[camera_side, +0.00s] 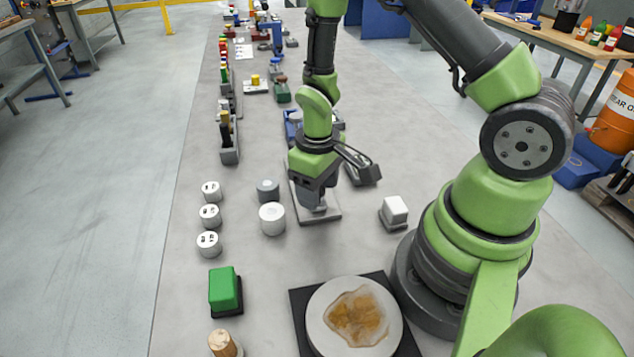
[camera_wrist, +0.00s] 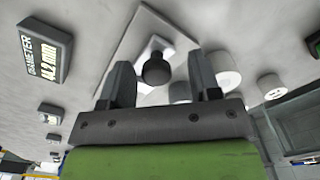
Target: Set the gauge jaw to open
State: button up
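The gauge has a pale grey base plate (camera_side: 333,215) under my gripper; the plate also shows in the wrist view (camera_wrist: 142,30). A round black knob (camera_wrist: 156,72) sits on a small white part (camera_wrist: 152,47) of the gauge, which looks like its jaw. My gripper (camera_wrist: 160,70) is open, with one finger on each side of the knob and a visible gap to both. In the side view my gripper (camera_side: 315,206) points down over the plate and hides the knob. A dark display box (camera_wrist: 45,50) labelled DIAMETER, with a reading in mm, stands beside the plate. How far the jaw is open cannot be told.
A white cylinder (camera_side: 272,219) and a grey one (camera_side: 268,190) stand left of the plate. A white block (camera_side: 394,211) stands to the right. A green block (camera_side: 224,290) and a round turntable (camera_side: 314,326) are nearer the camera. Bare table lies between them.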

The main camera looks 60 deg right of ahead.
jog(key=shift+w, duration=0.1)
jog(key=shift+d+r, duration=0.1)
jog(key=shift+r, duration=0.25)
notch_tip(320, 180, up, 9)
dwell(0.3)
jog(key=shift+r, duration=0.15)
jog(key=s+a+r+m+t+y, duration=0.1)
jog(key=s+a+r+m+t, duration=0.1)
jog(key=s+r, duration=0.3)
jog(key=s+a+r+m+t+y, duration=0.1)
jog(key=s+r+t, duration=0.4)
jog(key=r, duration=0.7)
jog(key=shift+s+a+m, duration=0.5)
jog(key=shift+a, duration=0.7)
